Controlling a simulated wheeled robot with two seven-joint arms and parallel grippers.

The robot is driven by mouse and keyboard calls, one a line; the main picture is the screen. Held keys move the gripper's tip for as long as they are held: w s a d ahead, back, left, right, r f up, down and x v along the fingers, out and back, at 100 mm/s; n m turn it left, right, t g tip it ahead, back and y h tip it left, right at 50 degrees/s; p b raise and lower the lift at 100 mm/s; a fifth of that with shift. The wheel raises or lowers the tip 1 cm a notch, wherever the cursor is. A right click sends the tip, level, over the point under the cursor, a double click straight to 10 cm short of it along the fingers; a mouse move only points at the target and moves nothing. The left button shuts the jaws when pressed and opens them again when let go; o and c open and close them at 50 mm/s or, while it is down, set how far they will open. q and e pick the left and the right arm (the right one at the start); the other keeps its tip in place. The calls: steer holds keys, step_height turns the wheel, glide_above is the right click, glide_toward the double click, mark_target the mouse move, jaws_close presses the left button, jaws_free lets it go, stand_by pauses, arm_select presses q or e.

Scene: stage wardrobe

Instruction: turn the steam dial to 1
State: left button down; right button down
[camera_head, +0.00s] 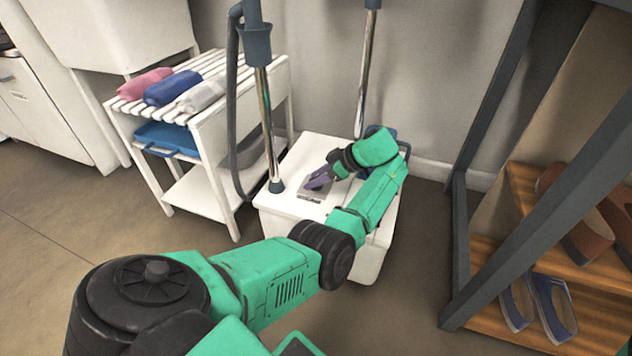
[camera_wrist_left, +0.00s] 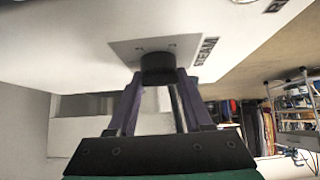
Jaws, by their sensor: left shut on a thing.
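The steam dial (camera_wrist_left: 158,64) is a black round knob on a grey plate (camera_wrist_left: 122,49) marked STEAM in the left wrist view. The plate also shows in the head view (camera_head: 312,192), on top of the white steamer base (camera_head: 284,205). My left gripper (camera_head: 313,184) reaches down to this plate, and its purple fingers are shut on the dial. In the left wrist view the gripper (camera_wrist_left: 158,78) has one finger on each side of the knob. The dial's setting cannot be read, and the knob is hidden in the head view. My right gripper is not in view.
Two steamer poles (camera_head: 267,125) rise from the base, with a dark hose (camera_head: 232,115) beside one. A white slatted cart (camera_head: 215,180) with rolled cloths (camera_head: 173,87) stands left. A dark-framed shoe rack (camera_head: 488,300) stands right. Floor is clear in front.

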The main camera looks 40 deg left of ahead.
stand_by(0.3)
arm_select(q)
steer(key=shift+c, duration=1.6)
jaws_free()
steer(key=shift+a, duration=0.1)
